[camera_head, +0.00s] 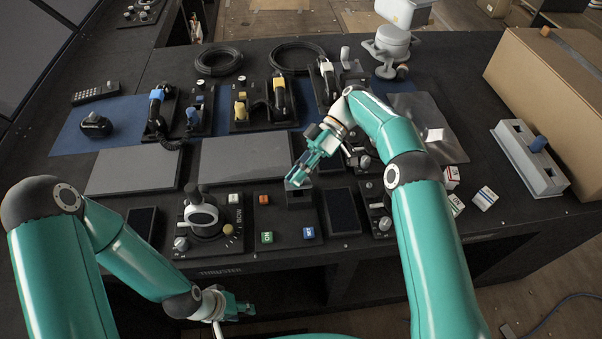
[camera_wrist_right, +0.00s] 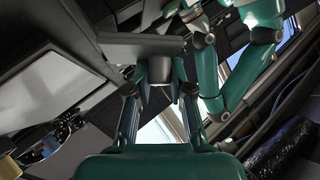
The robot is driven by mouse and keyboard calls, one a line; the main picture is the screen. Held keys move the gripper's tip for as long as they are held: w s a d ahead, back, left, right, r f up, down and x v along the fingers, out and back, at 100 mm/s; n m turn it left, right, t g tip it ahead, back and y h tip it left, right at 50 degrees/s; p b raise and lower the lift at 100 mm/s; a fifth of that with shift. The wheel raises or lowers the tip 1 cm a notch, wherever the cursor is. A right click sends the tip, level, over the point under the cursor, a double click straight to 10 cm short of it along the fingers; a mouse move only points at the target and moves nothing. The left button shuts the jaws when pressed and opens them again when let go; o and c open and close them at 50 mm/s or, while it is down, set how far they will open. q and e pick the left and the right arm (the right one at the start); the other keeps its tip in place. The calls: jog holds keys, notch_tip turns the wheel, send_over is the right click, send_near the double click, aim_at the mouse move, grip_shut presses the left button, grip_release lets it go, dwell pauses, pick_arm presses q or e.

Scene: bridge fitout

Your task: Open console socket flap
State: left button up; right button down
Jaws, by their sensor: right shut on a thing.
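In the right wrist view, my right gripper (camera_wrist_right: 160,88) is shut on a dark piece, seemingly the socket flap (camera_wrist_right: 160,70), beside a grey plate. The head view hides most of the flap behind the fingers, so its angle is unclear. My left gripper (camera_head: 243,308) hangs low in front of the console, away from the socket; its jaw opening is unclear.
A round dial unit (camera_head: 203,215) stands left of the socket, and a lever panel (camera_head: 376,208) stands to the right. Handsets (camera_head: 281,98) and coiled cables (camera_head: 219,60) lie farther back. A cardboard box (camera_head: 545,85) and a grey holder (camera_head: 528,160) are at right.

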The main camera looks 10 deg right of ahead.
jog(key=c, duration=1)
grip_release()
jog(key=shift+w, duration=0.1)
jog(key=shift+r, duration=0.1)
notch_tip(320, 180, up, 10)
jog(key=shift+f, duration=0.15)
jog(key=shift+c, duration=0.2)
